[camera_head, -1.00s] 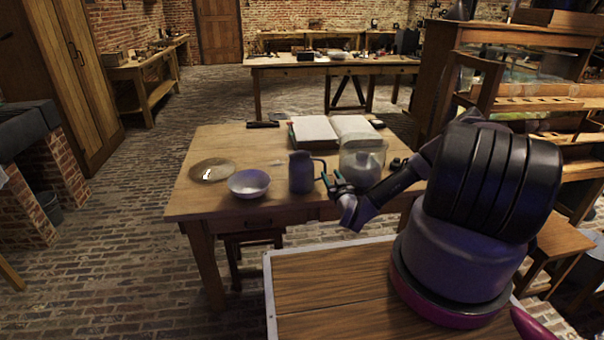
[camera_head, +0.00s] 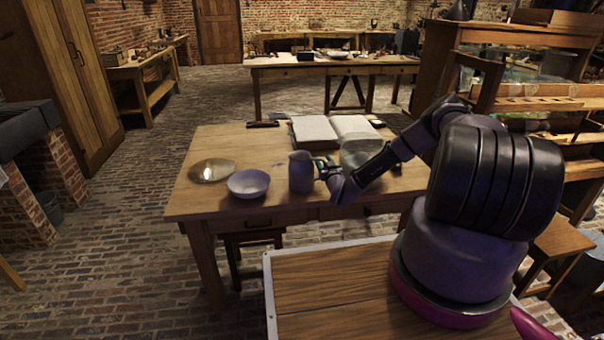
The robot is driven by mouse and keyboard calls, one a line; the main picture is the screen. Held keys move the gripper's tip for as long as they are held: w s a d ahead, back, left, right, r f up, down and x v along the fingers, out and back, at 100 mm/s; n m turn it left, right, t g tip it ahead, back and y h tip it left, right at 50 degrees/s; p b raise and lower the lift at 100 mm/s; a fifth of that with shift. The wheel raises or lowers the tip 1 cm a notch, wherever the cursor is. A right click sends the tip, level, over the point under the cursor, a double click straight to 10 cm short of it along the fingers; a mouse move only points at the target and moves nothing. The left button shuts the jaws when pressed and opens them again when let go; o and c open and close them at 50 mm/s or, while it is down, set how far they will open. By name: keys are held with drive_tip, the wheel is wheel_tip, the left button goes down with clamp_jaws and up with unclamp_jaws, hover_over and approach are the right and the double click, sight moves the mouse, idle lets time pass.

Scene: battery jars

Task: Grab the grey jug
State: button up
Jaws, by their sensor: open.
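The grey jug (camera_head: 301,173) stands upright on the near wooden table (camera_head: 230,141), its handle side facing right. My gripper (camera_head: 324,168) is at the jug's right side, around the handle area, with my arm reaching in from the right. The jaws are open. The fingers cover most of the handle, and I cannot tell whether they touch it.
A white bowl (camera_head: 249,183) stands close to the left of the jug, with a shallow dish (camera_head: 212,171) beyond it. A glass jar (camera_head: 357,152) is just right of the jug, partly behind my arm. An open book (camera_head: 335,129) lies behind.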

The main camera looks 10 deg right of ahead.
clamp_jaws()
idle(1.4)
